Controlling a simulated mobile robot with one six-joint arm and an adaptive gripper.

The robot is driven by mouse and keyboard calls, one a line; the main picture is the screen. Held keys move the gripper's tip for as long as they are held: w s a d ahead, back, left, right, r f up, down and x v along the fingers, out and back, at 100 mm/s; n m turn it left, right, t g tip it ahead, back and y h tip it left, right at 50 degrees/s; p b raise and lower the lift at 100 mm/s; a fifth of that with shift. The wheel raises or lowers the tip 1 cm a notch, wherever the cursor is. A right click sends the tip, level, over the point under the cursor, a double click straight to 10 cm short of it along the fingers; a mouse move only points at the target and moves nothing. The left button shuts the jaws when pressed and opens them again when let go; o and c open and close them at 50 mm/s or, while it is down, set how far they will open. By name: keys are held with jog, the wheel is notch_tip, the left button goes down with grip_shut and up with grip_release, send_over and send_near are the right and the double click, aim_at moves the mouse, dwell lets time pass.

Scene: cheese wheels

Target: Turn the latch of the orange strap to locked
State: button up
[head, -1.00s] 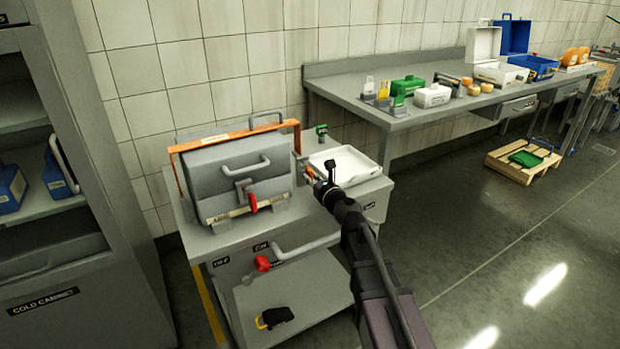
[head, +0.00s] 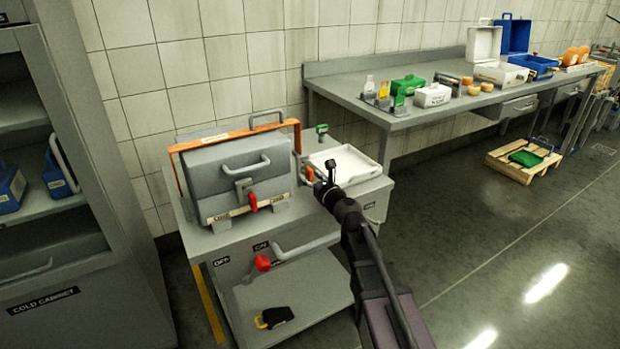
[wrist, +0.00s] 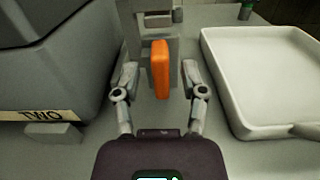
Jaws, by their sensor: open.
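The orange strap (head: 232,134) runs over the grey lidded case (head: 222,167) on the cart. Its orange latch handle (head: 309,173) is at the strap's right end, beside the case. In the wrist view the latch handle (wrist: 159,68) stands lengthwise up the picture, in front of a grey bracket (wrist: 158,20). My gripper (wrist: 160,80) is open, with one finger on each side of the handle and a visible gap on both sides. In the head view my gripper (head: 322,178) is at the cart's right part, partly hiding the latch area.
A white tray (head: 357,162) lies just right of my gripper; it also shows in the wrist view (wrist: 250,108). A red-tipped lever (head: 253,202) is on the case front. A red-knobbed handle (head: 263,263) is on the cart front.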

jog(key=shift+s+d, duration=0.1)
jog(key=shift+s, duration=0.05)
jog(key=v, duration=1.1)
jog(key=shift+s+d, duration=0.25)
